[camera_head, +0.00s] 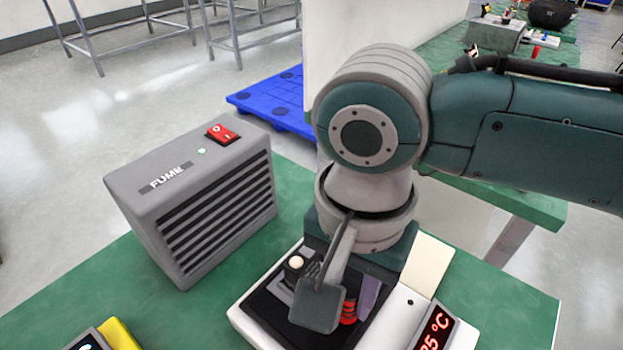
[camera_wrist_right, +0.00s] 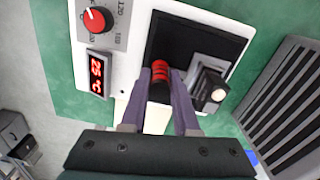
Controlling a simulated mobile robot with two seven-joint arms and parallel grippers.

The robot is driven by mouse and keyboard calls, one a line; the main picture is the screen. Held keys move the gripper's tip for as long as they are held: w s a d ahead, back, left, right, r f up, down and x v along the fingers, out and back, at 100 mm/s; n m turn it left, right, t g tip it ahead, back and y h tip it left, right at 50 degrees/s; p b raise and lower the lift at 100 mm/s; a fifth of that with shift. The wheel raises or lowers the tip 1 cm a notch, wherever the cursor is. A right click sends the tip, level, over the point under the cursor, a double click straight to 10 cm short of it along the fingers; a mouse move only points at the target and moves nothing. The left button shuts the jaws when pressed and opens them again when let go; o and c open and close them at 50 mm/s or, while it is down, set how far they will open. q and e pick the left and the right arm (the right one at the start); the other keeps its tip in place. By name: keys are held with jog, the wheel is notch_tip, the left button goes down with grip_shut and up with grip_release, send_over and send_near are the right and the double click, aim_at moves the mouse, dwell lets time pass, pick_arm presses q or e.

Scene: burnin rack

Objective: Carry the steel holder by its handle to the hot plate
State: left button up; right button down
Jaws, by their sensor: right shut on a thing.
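The steel holder (camera_wrist_right: 208,83) is a small grey block with a dark recess and a round white-topped part in it. It also shows in the head view (camera_head: 281,293). Its red-ribbed black handle (camera_wrist_right: 160,72) is between the purple fingers of my right gripper (camera_wrist_right: 158,104), which is shut on it; the gripper also shows in the head view (camera_head: 352,306). The holder is over the black top of the white hot plate (camera_wrist_right: 142,30), also in the head view (camera_head: 252,320); I cannot tell whether it touches. My wrist partly hides it. My left gripper is out of view.
A grey fume unit (camera_head: 195,200) with a red switch stands left of the hot plate on the green table (camera_head: 110,270). A yellow-edged device (camera_head: 118,335) is at the bottom left. The hot plate's display (camera_wrist_right: 97,75) reads 25 °C.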

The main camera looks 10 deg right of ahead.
jog(key=shift+f, duration=0.1)
jog(key=c, duration=0.7)
grip_release()
jog(key=shift+o, duration=0.2)
notch_tip(320, 180, up, 12)
jog(key=p, duration=0.3)
jog(key=s+a+f+n+t+y, duration=0.2)
jog(key=s+a+f+n+y, duration=0.15)
jog(key=s+n, duration=0.25)
jog(key=s+d+n+t+h, duration=0.1)
jog(key=s+d+n+h, duration=0.2)
jog(key=d, duration=1)
jog(key=s+n, duration=0.1)
jog(key=s, duration=0.2)
jog(key=shift+f+n+t, duration=0.25)
jog(key=shift+n+t, duration=0.05)
jog(key=shift+t, duration=0.1)
jog(key=shift+s, duration=0.1)
